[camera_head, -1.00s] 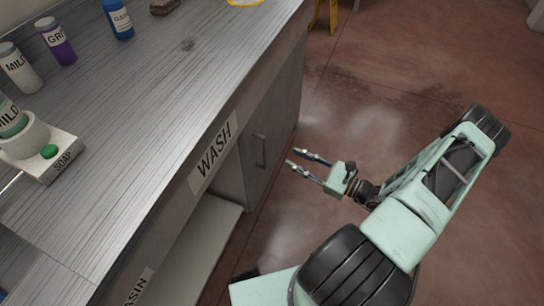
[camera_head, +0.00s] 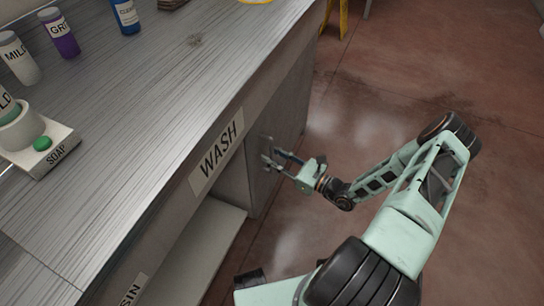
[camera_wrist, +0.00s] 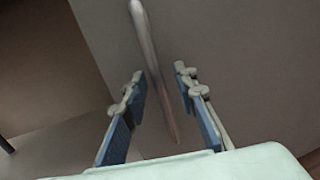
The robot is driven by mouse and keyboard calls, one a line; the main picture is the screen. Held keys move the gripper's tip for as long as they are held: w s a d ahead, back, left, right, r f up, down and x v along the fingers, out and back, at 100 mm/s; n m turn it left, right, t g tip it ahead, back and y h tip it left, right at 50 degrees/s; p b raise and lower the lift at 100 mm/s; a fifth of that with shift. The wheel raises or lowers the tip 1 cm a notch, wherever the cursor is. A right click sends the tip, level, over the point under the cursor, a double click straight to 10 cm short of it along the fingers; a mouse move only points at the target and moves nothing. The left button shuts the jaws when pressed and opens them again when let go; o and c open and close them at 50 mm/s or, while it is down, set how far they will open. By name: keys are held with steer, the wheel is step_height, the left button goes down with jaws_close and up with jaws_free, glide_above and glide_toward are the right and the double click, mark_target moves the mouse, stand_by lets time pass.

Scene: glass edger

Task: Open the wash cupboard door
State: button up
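The wash cupboard door (camera_head: 285,119) is a grey panel under the counter, to the right of the WASH sign (camera_head: 217,150), and it looks shut. Its bar handle (camera_wrist: 149,50) shows in the wrist view as a long pale bar on the grey panel. My gripper (camera_head: 268,153) is at the door's face by the handle in the head view. In the wrist view my gripper (camera_wrist: 158,88) is open, with one finger on each side of the bar. I see gaps between the bar and both fingers. In the head view the fingers partly hide the handle.
An open shelf space (camera_head: 196,248) lies left of the door under the counter (camera_head: 150,120). The red floor on the right is clear.

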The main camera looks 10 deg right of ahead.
steer(key=shift+w+a, duration=0.15)
steer(key=shift+w, duration=0.05)
jaws_close()
stand_by(0.5)
